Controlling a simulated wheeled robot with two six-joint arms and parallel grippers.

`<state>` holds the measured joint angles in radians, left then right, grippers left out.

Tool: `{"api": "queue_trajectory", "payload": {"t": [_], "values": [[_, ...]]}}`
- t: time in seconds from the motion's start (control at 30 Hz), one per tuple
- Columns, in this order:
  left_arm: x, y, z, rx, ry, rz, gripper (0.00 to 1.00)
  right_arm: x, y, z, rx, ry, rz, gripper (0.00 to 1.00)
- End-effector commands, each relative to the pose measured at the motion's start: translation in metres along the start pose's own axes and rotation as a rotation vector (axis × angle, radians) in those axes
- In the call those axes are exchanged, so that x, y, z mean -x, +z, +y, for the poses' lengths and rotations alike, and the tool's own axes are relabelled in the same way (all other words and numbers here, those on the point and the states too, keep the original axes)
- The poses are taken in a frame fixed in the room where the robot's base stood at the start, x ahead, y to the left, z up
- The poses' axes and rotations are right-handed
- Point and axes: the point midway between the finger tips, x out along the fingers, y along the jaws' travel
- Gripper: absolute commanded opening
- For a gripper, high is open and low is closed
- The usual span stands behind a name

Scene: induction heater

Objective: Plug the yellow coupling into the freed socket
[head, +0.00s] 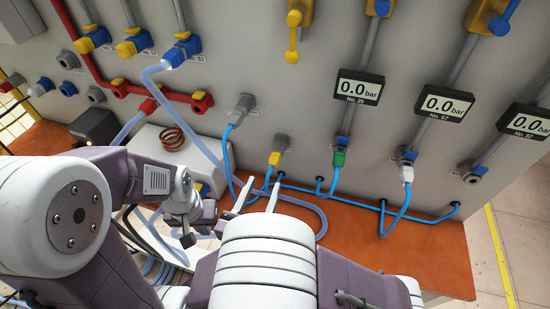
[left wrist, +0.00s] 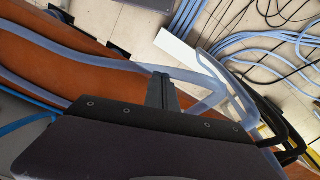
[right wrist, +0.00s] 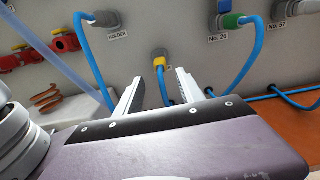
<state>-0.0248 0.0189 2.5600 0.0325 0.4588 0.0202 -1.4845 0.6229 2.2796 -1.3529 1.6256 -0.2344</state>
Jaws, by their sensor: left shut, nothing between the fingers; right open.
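The yellow coupling (head: 274,158) sits in a grey wall fitting (head: 280,143), with a blue hose hanging from it. It also shows in the right wrist view (right wrist: 160,62), ahead of the fingers and between their lines. My right gripper (head: 263,184) is open and empty, its fingertips just short of the coupling. My left gripper (head: 208,219) is shut and empty, low over the bench at the left; its closed fingers show in the left wrist view (left wrist: 163,90). A blue-ringed socket (head: 478,171) under the No. 82 display, at the right, has no hose in it.
A green coupling (head: 339,158) sits under No. 26 and a white one (head: 407,173) under No. 57. A grey coupling (head: 242,104) sits in the holder at upper left. Blue hoses hang near the right gripper. A copper coil (head: 172,137) stands left. The orange bench (head: 420,250) is clear at right.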

Motion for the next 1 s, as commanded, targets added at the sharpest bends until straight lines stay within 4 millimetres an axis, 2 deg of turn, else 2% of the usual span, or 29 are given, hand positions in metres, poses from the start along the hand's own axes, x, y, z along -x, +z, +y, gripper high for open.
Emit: {"api": "queue_trajectory", "payload": {"t": [0.23,0.5,0.7,1.0], "values": [[-0.004,0.0,0.0,0.0,0.0,0.0,0.0,-0.013,-0.001,-0.001,-0.002,-0.006,0.001,0.45],[-0.011,0.001,0.0,0.0,0.0,0.0,0.0,-0.053,-0.002,-0.002,-0.002,-0.008,0.001,0.45],[-0.004,0.0,0.0,0.0,0.0,0.0,0.0,-0.078,0.0,-0.002,0.0,-0.006,0.002,0.45],[-0.003,0.0,0.0,0.0,0.0,0.0,0.0,-0.091,0.0,-0.001,-0.001,-0.003,0.002,0.45]]}}
